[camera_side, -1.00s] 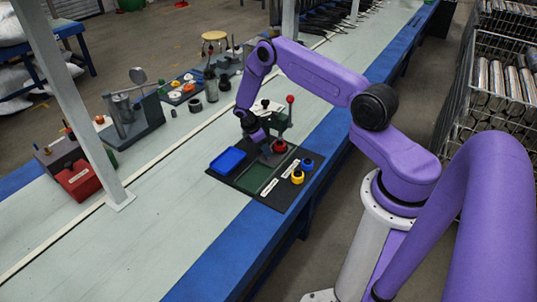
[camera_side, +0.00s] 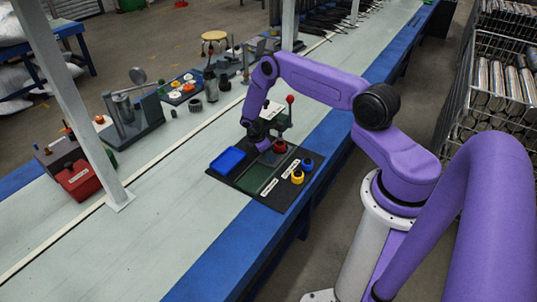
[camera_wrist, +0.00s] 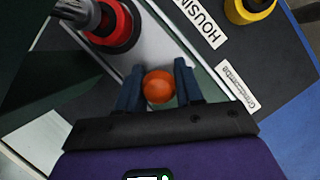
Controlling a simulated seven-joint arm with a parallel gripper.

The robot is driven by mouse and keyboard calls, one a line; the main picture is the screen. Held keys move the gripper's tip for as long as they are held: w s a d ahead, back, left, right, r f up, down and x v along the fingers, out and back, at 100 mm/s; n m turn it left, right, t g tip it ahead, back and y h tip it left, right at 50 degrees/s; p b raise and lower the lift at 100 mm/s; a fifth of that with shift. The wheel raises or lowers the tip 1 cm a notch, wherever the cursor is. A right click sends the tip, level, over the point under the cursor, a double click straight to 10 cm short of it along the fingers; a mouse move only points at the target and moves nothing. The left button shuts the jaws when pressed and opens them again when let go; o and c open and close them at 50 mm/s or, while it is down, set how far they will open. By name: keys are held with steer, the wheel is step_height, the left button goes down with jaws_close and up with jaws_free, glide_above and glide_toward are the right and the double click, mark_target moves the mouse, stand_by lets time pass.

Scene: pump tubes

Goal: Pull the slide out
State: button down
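My gripper (camera_wrist: 160,78) has two dark blue fingers, one on each side of an orange ball-shaped knob (camera_wrist: 159,87) in the wrist view. The fingers lie close against the knob with no clear gap, so they look shut on it. In the side view my gripper (camera_side: 258,140) is low at the rear of the black board, beside the green fixture. The knob and the fingertips are hidden there. I cannot see how the knob joins the slide. A pale grey strip (camera_wrist: 165,50) lies just beyond the knob.
A red-collared part (camera_wrist: 115,25) stands close to the left finger; it also shows in the side view (camera_side: 279,146). A blue tray (camera_side: 228,160), yellow part (camera_side: 297,177) and blue part (camera_side: 308,165) stand on the black board. A red-balled lever (camera_side: 290,99) rises behind my gripper.

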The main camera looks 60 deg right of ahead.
steer(key=a, duration=1.3)
steer(key=shift+a, duration=0.5)
steer(key=c, duration=0.9)
jaws_free()
steer(key=shift+c, duration=0.2)
steer(key=shift+o, duration=0.5)
steer(key=shift+w+r, duration=0.1)
steer(key=shift+r, duration=0.2)
steer(key=v, duration=1.6)
steer(key=shift+a+r, duration=0.2)
steer(key=shift+r, duration=0.1)
